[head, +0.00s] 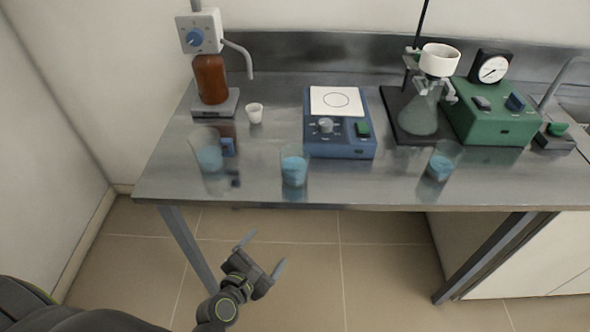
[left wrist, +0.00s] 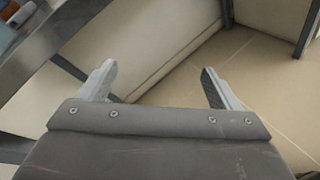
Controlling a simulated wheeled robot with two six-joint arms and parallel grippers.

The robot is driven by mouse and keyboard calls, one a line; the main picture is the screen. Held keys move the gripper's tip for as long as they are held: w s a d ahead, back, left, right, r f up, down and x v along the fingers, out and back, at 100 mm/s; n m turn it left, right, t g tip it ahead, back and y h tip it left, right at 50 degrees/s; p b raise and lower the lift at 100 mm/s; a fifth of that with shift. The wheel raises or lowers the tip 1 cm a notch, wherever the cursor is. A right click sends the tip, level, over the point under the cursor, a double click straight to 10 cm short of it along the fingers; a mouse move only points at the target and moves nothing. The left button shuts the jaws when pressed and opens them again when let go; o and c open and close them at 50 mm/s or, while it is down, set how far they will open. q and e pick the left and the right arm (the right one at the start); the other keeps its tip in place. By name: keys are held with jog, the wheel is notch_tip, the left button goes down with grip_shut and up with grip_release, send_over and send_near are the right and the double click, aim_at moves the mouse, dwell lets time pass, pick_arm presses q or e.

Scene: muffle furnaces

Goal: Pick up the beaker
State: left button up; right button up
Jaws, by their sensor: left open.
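One beaker (head: 208,156) is at the left, one beaker (head: 294,168) is near the middle of the front edge, and one beaker (head: 441,163) is at the right. My left gripper (head: 263,254) is open and empty, in front of the table and below its top. It is apart from all the beakers. My right gripper is not in view.
The steel table (head: 260,190) also holds a dispenser with a brown bottle (head: 211,80), a small white cup (head: 254,113), a blue hotplate (head: 340,145), a filter flask (head: 420,112) on a stand and a green pump (head: 492,127). The front edge between the beakers is clear.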

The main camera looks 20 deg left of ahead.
pick_arm(q)
notch_tip(320, 180, up, 14)
jog(key=n+t, duration=0.4)
jog(key=n, duration=0.3)
jog(key=p, duration=0.3)
send_near(299, 156)
jog(key=shift+w+a+r, duration=0.2)
jog(key=shift+w, duration=0.15)
jog(key=shift+w+d+f+p, duration=0.1)
jog(key=shift+w+d+p, duration=0.1)
jog(key=shift+w, duration=0.85)
jog(key=shift+w+d+p, duration=0.15)
jog(key=shift+w+p, duration=0.05)
jog(key=shift+w, duration=0.85)
jog(key=shift+w+d+p, duration=0.15)
jog(key=shift+w+p, duration=0.05)
jog(key=shift+w, duration=0.85)
jog(key=c, duration=1.2)
